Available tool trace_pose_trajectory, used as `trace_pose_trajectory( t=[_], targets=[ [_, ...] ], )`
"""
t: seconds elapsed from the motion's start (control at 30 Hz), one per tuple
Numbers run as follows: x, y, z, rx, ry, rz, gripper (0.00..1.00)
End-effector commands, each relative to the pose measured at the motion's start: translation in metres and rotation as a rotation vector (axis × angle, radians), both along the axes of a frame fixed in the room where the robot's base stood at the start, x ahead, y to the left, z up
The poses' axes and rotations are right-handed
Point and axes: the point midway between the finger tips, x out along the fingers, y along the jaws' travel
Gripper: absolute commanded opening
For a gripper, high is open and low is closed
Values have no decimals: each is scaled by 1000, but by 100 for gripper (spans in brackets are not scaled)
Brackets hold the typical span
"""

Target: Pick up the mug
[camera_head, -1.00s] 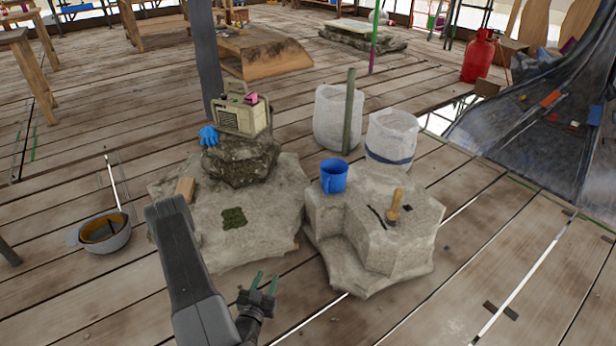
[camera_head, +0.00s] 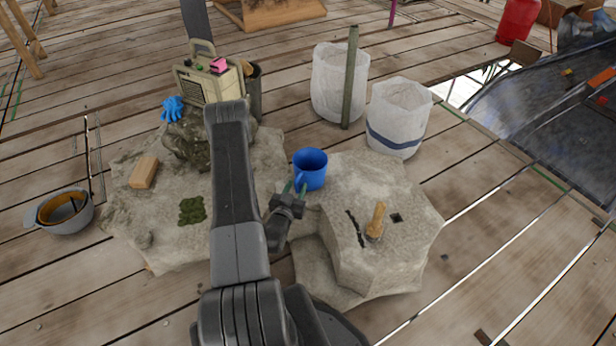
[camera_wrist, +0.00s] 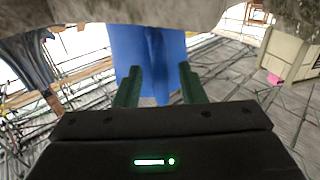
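The blue mug (camera_head: 313,171) stands upright on the left back part of the pale stone block, its handle turned toward my gripper (camera_head: 294,188). My gripper is at the mug's near left side, close to the handle. In the wrist view, the two green fingers of my gripper (camera_wrist: 159,84) are spread apart. The mug (camera_wrist: 132,48) fills the space beyond them, and its darker blue handle shows between the fingers. I cannot tell whether a finger touches the mug.
The stone block (camera_head: 405,265) also holds a wooden-handled tool (camera_head: 376,222). White sacks (camera_head: 398,115) and an upright post (camera_head: 350,80) stand behind the mug. A radio (camera_head: 208,84) and blue glove (camera_head: 172,108) are at the left on a rock.

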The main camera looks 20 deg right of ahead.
Motion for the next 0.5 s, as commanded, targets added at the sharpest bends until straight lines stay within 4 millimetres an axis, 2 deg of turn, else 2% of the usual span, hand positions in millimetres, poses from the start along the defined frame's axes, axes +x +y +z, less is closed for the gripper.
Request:
trace_pose_trajectory(
  t=[0.1,0.33,0.37,0.5],
  targets=[
    [8,-8,0,0,-1,-2,37],
    [10,-9,0,0,0,0,37],
    [10,-9,0,0,0,0,35],
    [9,-8,0,0,0,0,7]
  ],
)
